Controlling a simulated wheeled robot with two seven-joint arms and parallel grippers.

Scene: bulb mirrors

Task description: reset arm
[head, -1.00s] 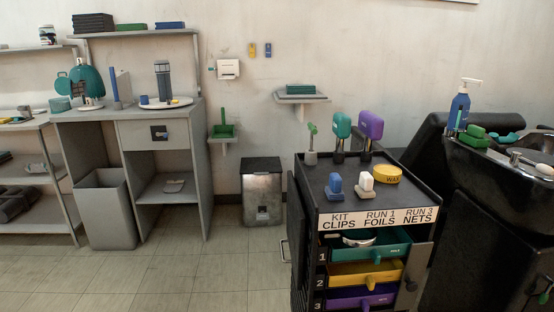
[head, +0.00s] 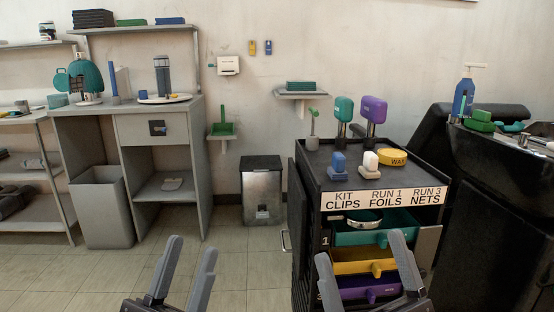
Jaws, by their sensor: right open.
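My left gripper (head: 184,272) shows at the bottom of the head view, left of centre, over the tiled floor. Its two grey fingers stand apart with nothing between them. My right gripper (head: 361,265) shows at the bottom in front of the black trolley (head: 316,172). Its fingers are spread wide and empty, and they overlap the view of the trolley's drawers. I cannot tell whether it touches them.
The trolley's teal drawer (head: 376,234), yellow drawer (head: 363,267) and purple drawer (head: 369,290) stick out. A metal bin (head: 261,190) stands by the wall. A grey desk (head: 146,131) is at left, a black basin (head: 489,180) at right.

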